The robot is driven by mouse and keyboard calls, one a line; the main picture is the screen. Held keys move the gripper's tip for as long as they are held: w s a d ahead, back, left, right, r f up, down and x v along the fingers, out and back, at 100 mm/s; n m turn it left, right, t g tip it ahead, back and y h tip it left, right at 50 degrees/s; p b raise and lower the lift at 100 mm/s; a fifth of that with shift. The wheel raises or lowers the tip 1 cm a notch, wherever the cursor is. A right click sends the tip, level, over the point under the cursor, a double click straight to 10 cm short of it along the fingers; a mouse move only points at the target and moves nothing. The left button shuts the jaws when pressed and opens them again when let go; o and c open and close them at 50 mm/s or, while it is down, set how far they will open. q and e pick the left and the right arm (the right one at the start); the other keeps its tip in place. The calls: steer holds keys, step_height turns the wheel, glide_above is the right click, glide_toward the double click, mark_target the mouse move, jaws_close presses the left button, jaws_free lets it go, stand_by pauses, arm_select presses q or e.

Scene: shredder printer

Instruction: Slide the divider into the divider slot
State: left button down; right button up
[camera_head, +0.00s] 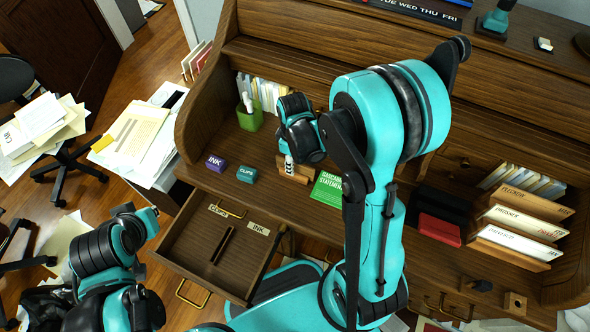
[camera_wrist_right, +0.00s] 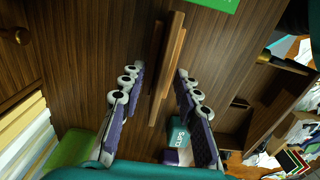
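The divider is a flat, narrow wooden piece (camera_head: 296,170) on the desk surface. In the right wrist view the divider (camera_wrist_right: 168,70) runs lengthwise between my right gripper's (camera_wrist_right: 157,85) two fingers, with a visible gap on each side. My right gripper (camera_head: 289,166) is open and points down over the divider in the head view, hiding part of it. The open drawer (camera_head: 180,243) stands out below and left of it. The dark divider slot (camera_head: 222,245) is on its floor, between labels reading CLIPS and INK. My left arm is at lower left; its fingers do not show.
A purple INK box (camera_head: 215,163) and teal CLIPS box (camera_head: 247,175) stand left of the divider, behind the drawer. A green booklet (camera_head: 327,187) lies close on the right. A green pen cup (camera_head: 249,118) stands behind. A red box (camera_head: 439,230) is farther right.

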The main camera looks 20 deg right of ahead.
steer(key=shift+r, duration=0.1)
jaws_close()
